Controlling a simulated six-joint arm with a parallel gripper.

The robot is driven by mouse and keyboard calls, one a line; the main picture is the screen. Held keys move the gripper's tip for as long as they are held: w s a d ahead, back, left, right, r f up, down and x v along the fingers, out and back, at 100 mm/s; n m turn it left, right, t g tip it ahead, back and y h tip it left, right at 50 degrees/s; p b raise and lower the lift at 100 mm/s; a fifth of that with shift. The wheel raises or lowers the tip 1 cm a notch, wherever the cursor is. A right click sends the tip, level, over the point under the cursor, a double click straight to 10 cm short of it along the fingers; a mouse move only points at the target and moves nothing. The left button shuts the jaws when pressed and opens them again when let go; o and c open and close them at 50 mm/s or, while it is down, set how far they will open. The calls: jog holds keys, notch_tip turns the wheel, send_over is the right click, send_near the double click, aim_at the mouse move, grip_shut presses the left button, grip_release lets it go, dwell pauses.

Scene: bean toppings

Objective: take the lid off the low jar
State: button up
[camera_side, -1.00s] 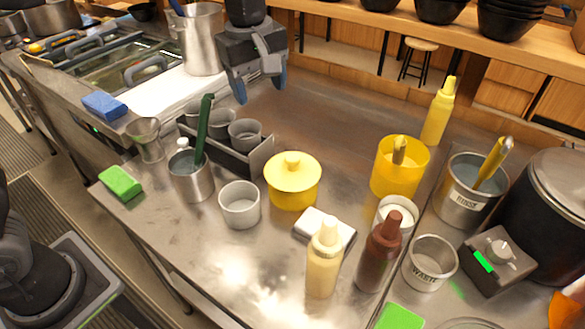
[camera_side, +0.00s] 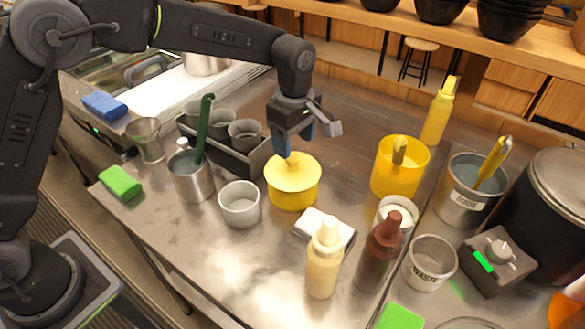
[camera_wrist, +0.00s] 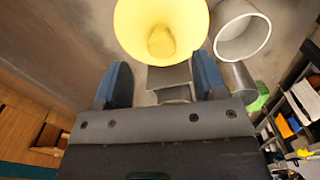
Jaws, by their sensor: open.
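The low jar (camera_side: 291,199) is a squat yellow pot in the middle of the steel counter. Its pale yellow lid (camera_side: 299,177) sits on top. My gripper (camera_side: 294,147) is just above and behind the lid in the side view. In the wrist view its blue fingers (camera_wrist: 161,82) are wide apart with nothing between them but the counter and a grey part below. A finger partly hides the knob in the side view.
A grey cup (camera_side: 239,208) stands left of the jar, and a rack of grey cups (camera_side: 222,139) is behind it. A white cloth block (camera_side: 322,229) and a cream bottle (camera_side: 323,262) are in front. A taller yellow tub (camera_side: 386,179) is to the right.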

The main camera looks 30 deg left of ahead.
aim_at(293, 157)
notch_tip(293, 157, down, 5)
jog(key=shift+a+f, duration=0.1)
jog(key=shift+f, duration=0.05)
jog(key=c, duration=1)
